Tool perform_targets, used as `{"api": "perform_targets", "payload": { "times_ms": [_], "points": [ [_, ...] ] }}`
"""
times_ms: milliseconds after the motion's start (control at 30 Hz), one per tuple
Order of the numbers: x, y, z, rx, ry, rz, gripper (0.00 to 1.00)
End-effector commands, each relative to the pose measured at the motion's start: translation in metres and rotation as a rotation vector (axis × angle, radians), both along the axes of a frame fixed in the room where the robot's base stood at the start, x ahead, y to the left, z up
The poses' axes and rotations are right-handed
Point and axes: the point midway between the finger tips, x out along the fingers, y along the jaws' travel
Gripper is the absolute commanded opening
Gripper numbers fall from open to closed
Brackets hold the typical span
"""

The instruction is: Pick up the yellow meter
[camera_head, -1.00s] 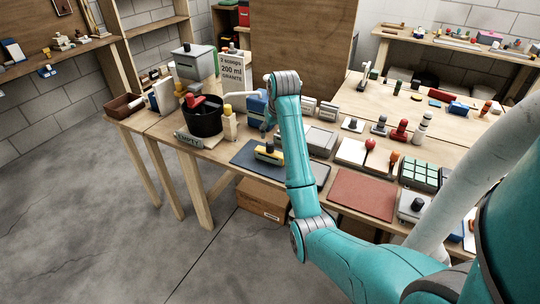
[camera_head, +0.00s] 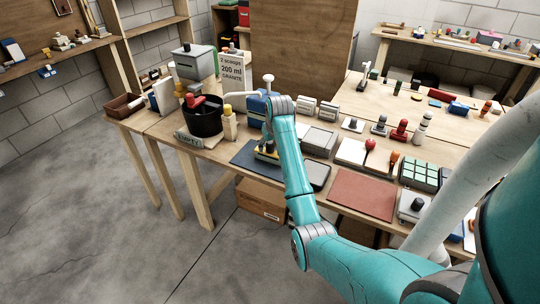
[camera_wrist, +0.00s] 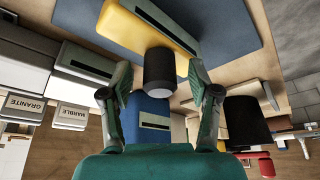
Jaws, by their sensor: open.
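The yellow meter (camera_wrist: 130,32) lies at the top of the wrist view on a dark blue mat (camera_wrist: 226,28). It is a yellow block with a pale slotted face and a dark round knob pointing toward my gripper. In the head view the yellow meter (camera_head: 261,157) is mostly hidden behind my arm and gripper. My gripper (camera_wrist: 160,92) is open and empty, with one finger on either side of the knob's line. The knob appears just beyond the fingertips; I cannot tell whether anything touches.
A blue slotted block (camera_wrist: 152,112) shows between the fingers, farther back. A black pot (camera_head: 204,118) stands left of the meter. Grey boxes (camera_head: 306,105) and a dark flat item (camera_head: 316,173) lie to the right. A reddish-brown mat (camera_head: 362,195) is bare.

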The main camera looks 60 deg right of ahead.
Motion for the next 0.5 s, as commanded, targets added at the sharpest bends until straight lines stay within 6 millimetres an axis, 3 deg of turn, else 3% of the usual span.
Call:
{"api": "perform_targets", "payload": {
  "times_ms": [100, 133, 367, 500],
  "points": [
    [0.0000, 0.0001, 0.0002, 0.000, 0.000, 0.000, 0.61],
    [0.0000, 0.0001, 0.0002, 0.000, 0.000, 0.000, 0.56],
    [-0.0001, 0.0002, 0.0002, 0.000, 0.000, 0.000, 0.00],
    [0.0001, 0.0001, 0.0005, -0.001, -0.001, 0.000, 0.00]
  ]
}}
